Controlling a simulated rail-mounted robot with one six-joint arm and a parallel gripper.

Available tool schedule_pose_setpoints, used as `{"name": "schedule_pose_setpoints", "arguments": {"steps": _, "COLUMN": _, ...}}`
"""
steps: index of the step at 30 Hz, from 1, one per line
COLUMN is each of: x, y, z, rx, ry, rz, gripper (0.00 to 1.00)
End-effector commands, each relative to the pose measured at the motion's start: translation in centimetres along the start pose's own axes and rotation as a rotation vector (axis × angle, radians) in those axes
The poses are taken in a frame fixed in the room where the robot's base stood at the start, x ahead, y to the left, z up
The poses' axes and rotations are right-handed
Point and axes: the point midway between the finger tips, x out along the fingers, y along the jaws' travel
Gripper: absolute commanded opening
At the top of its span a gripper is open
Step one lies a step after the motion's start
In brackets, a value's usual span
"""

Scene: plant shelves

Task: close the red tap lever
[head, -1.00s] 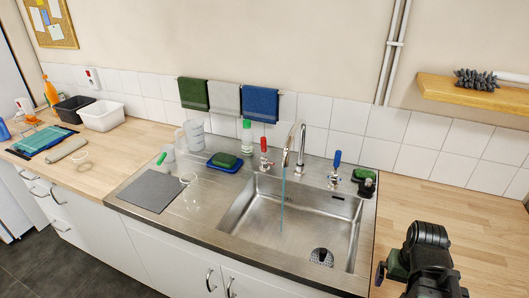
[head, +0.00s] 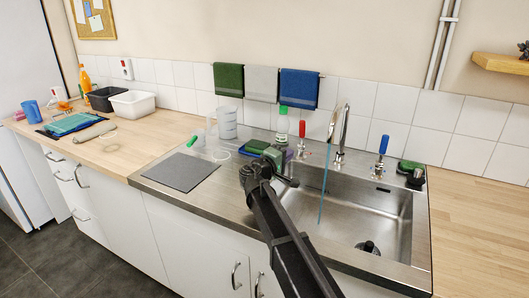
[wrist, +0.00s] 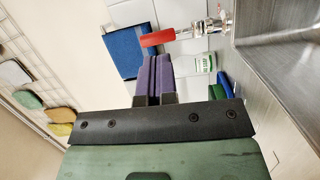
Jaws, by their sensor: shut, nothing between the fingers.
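The red tap lever (head: 302,128) stands upright left of the steel spout (head: 341,133), and a thin blue stream of water (head: 324,185) falls from the spout into the sink. In the wrist view the red lever (wrist: 158,37) lies just past the fingertips, on a chrome valve. My gripper (head: 288,155) is at the sink's back left, in front of and below the red lever. In the wrist view its purple fingers (wrist: 153,58) are together and empty. I cannot tell whether they touch the lever.
A blue tap lever (head: 383,145) stands right of the spout. A green-and-white bottle (wrist: 204,63) is close to the fingers. Blue, grey and green towels hang behind. A grey mat (head: 180,172) lies left of the sink (head: 365,215). The right counter (head: 475,215) is clear.

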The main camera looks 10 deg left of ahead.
Motion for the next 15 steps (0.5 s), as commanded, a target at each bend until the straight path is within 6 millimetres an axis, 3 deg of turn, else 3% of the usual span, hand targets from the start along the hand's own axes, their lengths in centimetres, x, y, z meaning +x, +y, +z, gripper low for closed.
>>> {"name": "schedule_pose_setpoints", "arguments": {"steps": 1, "x": -0.6, "y": -0.4, "z": -2.2, "rx": -0.019, "ry": 0.035, "rz": 0.038, "gripper": 0.00}}
{"name": "schedule_pose_setpoints", "arguments": {"steps": 3, "x": -1.2, "y": 0.1, "z": -3.5, "rx": -0.037, "ry": 0.063, "rz": 0.074, "gripper": 0.00}}
{"name": "schedule_pose_setpoints", "arguments": {"steps": 10, "x": -0.9, "y": 0.7, "z": -3.8, "rx": -0.043, "ry": 0.070, "rz": 0.086, "gripper": 0.00}}
{"name": "schedule_pose_setpoints", "arguments": {"steps": 15, "x": 1.8, "y": 0.9, "z": -4.0, "rx": -0.043, "ry": 0.067, "rz": 0.085, "gripper": 0.00}}
